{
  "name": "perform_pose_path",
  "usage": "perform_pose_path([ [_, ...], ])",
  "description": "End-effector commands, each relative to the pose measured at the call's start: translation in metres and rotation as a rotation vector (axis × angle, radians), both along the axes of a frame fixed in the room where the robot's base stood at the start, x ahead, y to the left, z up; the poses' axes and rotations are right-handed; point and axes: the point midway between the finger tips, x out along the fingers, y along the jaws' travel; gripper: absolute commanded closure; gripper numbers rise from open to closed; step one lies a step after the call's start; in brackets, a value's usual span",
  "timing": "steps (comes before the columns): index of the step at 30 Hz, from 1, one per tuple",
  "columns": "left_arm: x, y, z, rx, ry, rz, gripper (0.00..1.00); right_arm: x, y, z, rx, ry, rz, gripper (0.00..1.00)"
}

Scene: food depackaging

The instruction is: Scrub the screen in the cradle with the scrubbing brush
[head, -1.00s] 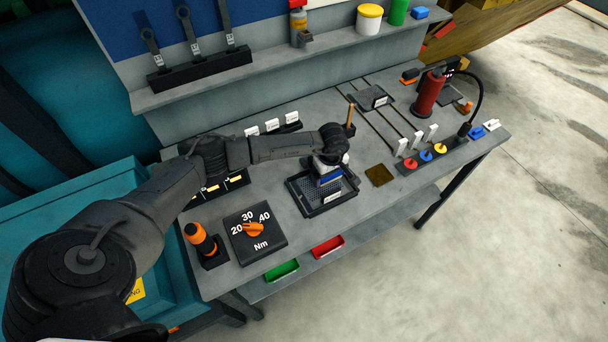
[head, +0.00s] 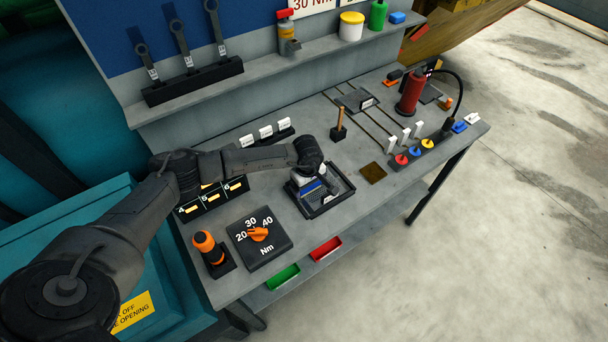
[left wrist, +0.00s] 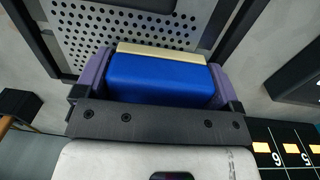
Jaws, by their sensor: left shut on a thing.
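The perforated metal screen (left wrist: 150,22) lies in the black cradle (head: 338,203) on the workbench; it also shows in the head view (head: 331,187). My left gripper (left wrist: 160,80) is shut on the scrubbing brush (left wrist: 160,76), a blue block with a beige edge, held between purple finger pads. In the head view, the left gripper (head: 308,182) and the blue brush (head: 312,187) are over the left part of the cradle, hiding some of the screen. I cannot tell whether the bristles touch the screen. My right gripper is not in view.
A wooden-handled tool (head: 339,122) stands behind the cradle. A brown square (head: 373,173) lies to its right. A torque dial plate (head: 258,238) and an orange-handled tool (head: 208,247) are at the front left. A red cylinder (head: 410,95) stands at the back right.

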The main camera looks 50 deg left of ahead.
Motion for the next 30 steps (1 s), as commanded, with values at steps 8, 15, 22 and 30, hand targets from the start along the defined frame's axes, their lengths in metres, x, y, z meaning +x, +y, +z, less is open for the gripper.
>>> perform_pose_path([
  [8,-0.014,0.005,0.042,0.010,0.039,0.002,0.33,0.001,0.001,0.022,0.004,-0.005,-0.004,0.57],
  [15,-0.014,0.006,0.065,0.008,0.033,0.005,0.33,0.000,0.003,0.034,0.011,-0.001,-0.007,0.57],
  [22,-0.014,0.008,0.083,0.008,0.031,0.009,0.33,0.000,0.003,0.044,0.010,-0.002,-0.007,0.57],
  [30,-0.014,0.008,0.084,0.008,0.030,0.009,0.33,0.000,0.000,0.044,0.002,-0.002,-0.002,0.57],
])
